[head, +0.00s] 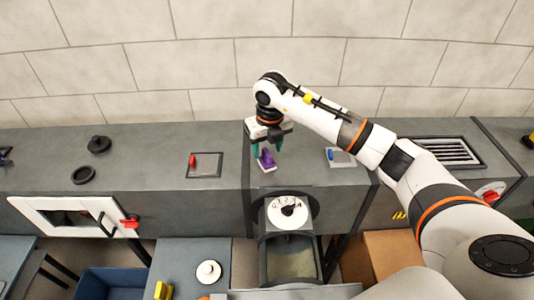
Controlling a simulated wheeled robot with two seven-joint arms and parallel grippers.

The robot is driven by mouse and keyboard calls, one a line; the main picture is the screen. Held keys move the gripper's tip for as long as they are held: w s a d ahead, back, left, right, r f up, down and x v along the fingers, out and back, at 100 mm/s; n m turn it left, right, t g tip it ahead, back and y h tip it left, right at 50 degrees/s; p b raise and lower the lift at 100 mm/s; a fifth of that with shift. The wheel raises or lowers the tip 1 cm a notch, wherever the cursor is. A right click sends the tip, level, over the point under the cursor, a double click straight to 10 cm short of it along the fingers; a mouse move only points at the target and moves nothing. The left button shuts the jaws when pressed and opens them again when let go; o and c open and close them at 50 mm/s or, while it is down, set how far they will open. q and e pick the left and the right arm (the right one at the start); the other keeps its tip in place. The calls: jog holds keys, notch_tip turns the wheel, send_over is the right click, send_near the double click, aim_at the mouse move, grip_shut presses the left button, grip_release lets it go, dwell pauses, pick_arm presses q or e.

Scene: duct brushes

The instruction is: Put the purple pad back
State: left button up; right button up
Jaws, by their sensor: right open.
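The purple pad (266,158) sits on top of the grey duct, near the middle of the head view, with a pale base edge showing under it. My right gripper (267,148) comes from the right and points down over the pad. Its teal fingers are open, one on each side of the pad's upper part. I cannot tell whether they touch it. My left gripper is not in view.
A hatch with a red handle (193,161) lies left on the duct, one with a blue handle (334,155) right. A black knob (99,144) and ring (83,175) lie further left. A vent grille (448,152) is at right. Below are a cardboard box (385,252) and blue bin (112,282).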

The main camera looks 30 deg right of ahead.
aim_at(269, 156)
notch_tip(269, 156, up, 10)
jog(key=s+b, duration=0.1)
jog(key=b, duration=0.1)
jog(key=shift+f+b, duration=0.25)
jog(key=shift+b, duration=0.05)
